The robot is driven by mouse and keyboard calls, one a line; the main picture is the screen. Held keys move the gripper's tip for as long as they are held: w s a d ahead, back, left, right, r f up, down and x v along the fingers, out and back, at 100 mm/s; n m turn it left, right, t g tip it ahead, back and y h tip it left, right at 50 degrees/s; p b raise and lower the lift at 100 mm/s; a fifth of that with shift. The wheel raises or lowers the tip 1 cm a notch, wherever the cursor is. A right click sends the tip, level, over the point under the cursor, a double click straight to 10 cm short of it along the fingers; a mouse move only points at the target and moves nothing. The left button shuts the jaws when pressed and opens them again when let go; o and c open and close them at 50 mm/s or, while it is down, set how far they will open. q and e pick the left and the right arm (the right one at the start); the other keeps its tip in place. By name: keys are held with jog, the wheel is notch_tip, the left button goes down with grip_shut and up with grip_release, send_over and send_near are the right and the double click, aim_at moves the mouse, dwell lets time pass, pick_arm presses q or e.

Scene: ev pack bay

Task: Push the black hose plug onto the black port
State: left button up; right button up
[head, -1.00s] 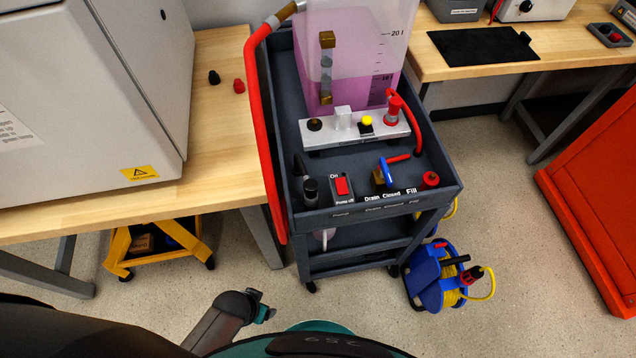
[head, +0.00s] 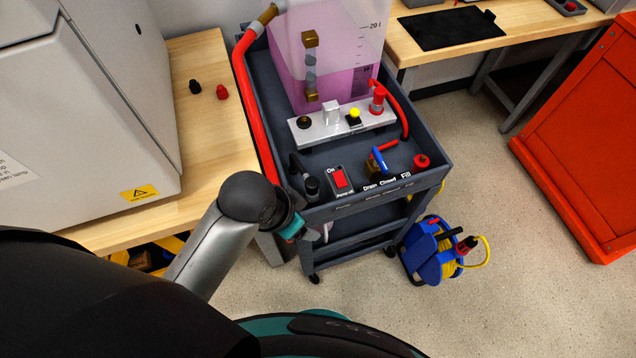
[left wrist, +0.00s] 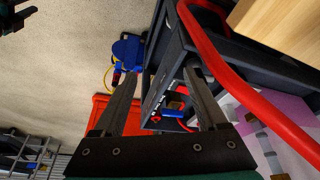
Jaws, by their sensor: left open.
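The black hose plug (head: 311,187) stands upright at the front left corner of the grey cart, its black hose (head: 295,163) rising behind it. The black port (head: 304,122) is at the left end of the silver manifold block (head: 342,123), farther back on the cart. My left gripper (head: 301,228) is in front of and below the plug, apart from it. In the left wrist view its two fingers (left wrist: 162,78) are open and empty. I cannot pick out the plug there. A dark part, seemingly my right gripper (left wrist: 14,16), is cut off at that view's upper left.
A red hose (head: 252,110) runs down the cart's left side, close to my left gripper. A red switch (head: 340,177), a blue-handled valve (head: 378,158) and a red cap (head: 422,161) line the cart front. A blue cable reel (head: 431,251) stands on the floor.

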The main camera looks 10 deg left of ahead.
pick_arm(q)
jog(key=w+d+r+m+h, duration=0.1)
jog(key=w+d+r+m, duration=0.25)
jog(key=d+m, duration=0.2)
notch_tip(320, 180, up, 3)
jog(key=m+g+y, duration=0.3)
jog(key=m, duration=1)
send_over(310, 181)
jog(key=shift+r, duration=0.2)
jog(key=shift+n, duration=0.25)
notch_tip(310, 181, down, 10)
jog(key=shift+f+b, duration=0.1)
jog(key=shift+b, duration=0.9)
